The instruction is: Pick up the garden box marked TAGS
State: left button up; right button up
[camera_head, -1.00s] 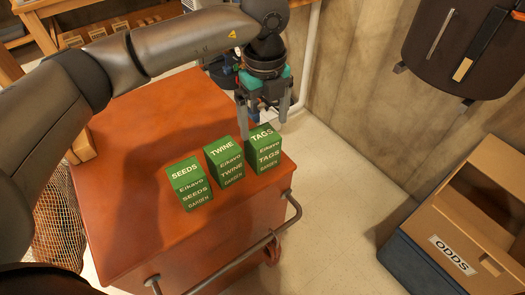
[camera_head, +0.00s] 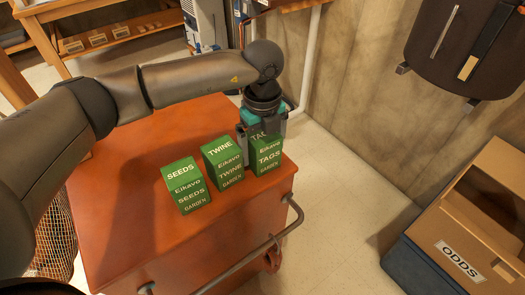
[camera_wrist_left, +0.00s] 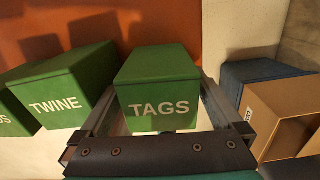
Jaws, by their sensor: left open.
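The green box marked TAGS (camera_head: 266,157) stands upright near the right edge of the red-brown cabinet top. My left gripper (camera_head: 259,138) is over it from above, open, with one finger down beside its left side. In the left wrist view the TAGS box (camera_wrist_left: 158,88) sits between the two open fingers, with a visible gap at its left. The gripper hides part of the box's lid in the head view. The green TWINE box (camera_head: 223,160) stands close to its left, and the green SEEDS box (camera_head: 185,184) further left. My right gripper is not in view.
The cabinet top (camera_head: 120,190) is clear behind and left of the boxes. A metal rail (camera_head: 255,250) runs along its front. A cardboard bin labelled ODDS (camera_head: 470,240) stands at the right on a dark blue base.

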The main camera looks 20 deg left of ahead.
pick_arm(q)
jog(key=shift+f+b, duration=0.3)
jog(key=shift+f, duration=0.95)
jog(key=c, duration=1.2)
jog(key=shift+c, duration=0.5)
jog(key=shift+r, duration=0.2)
